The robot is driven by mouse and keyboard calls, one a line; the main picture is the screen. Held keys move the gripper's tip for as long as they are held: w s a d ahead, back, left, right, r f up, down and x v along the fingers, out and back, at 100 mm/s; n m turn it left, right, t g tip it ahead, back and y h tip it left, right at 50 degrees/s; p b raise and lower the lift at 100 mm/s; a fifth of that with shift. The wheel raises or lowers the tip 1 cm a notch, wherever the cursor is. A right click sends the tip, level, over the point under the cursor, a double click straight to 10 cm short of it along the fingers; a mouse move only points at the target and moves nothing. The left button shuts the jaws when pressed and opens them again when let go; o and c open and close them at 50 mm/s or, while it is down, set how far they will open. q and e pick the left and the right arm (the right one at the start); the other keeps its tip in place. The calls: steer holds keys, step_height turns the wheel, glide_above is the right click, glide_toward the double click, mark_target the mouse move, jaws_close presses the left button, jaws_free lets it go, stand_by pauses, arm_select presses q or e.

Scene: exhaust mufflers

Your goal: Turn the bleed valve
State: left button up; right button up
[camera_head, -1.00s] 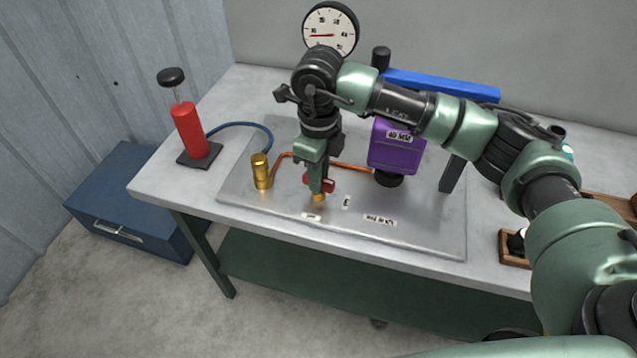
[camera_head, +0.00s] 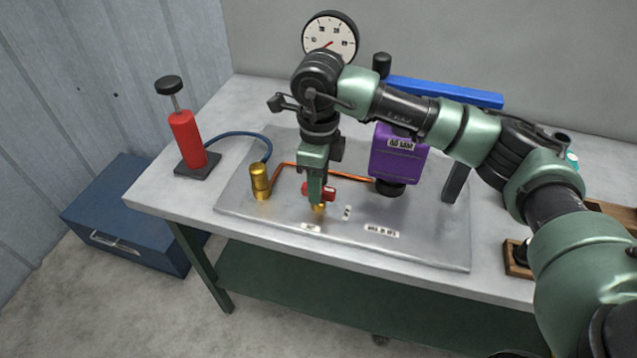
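The bleed valve has a red handle (camera_head: 327,192) on a small brass body (camera_head: 319,208), on the metal plate at the table's front. My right gripper (camera_head: 315,192) points straight down onto the red handle. My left gripper is out of view.
A red hand pump (camera_head: 187,139) with a blue hose stands at the left. A brass cylinder (camera_head: 260,181) and copper pipe are left of the valve. A purple block (camera_head: 397,160) stands right of it. A blue bar (camera_head: 445,91) lies behind.

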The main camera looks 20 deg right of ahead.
stand_by(0.3)
step_height(320, 180, up, 8)
steer(key=shift+f+b, duration=0.1)
steer(key=shift+b, duration=0.45)
steer(key=shift+s+f, duration=0.1)
